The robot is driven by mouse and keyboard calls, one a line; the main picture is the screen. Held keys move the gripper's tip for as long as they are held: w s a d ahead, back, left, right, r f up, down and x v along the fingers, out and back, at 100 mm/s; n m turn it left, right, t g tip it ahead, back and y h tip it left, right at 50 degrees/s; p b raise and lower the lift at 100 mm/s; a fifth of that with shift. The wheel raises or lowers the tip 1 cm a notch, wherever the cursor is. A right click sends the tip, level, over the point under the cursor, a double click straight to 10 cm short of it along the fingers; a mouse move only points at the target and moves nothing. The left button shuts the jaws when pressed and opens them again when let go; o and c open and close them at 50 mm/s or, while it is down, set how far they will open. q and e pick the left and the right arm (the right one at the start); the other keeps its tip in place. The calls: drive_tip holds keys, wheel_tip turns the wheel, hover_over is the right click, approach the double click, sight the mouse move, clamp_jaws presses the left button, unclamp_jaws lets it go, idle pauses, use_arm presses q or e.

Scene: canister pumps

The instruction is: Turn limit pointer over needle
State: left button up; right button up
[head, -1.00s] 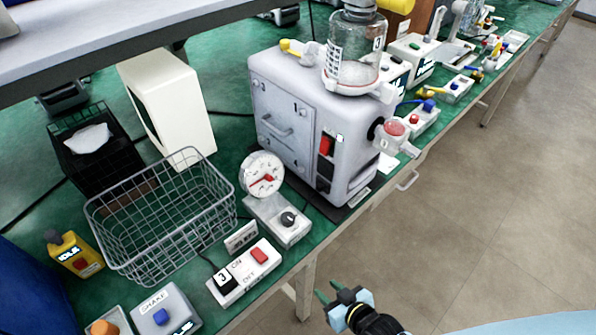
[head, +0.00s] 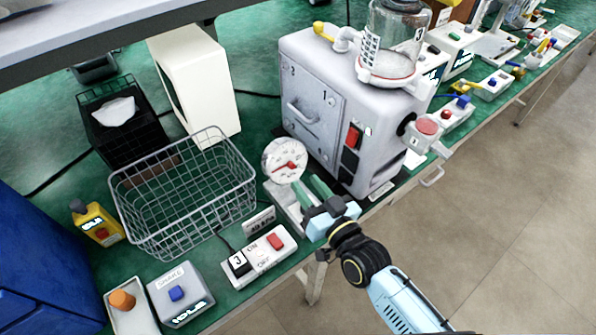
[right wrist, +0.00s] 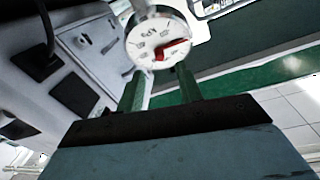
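A round white dial gauge (head: 284,160) stands on a pale base (head: 277,198) in front of the big grey machine. A red pointer shows on its face in the head view (head: 289,166) and in the right wrist view (right wrist: 172,49). I cannot make out a separate needle clearly. My left gripper is not in view.
The grey machine (head: 330,90) with a glass canister (head: 396,45) stands close behind and right of the gauge. A wire basket (head: 185,195) is to its left. A switch box (head: 260,257) sits in front. The table's front edge runs below my right arm.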

sight(294, 168)
drive_tip(key=x, duration=0.5)
clamp_jaws()
drive_tip(key=shift+n, duration=0.3)
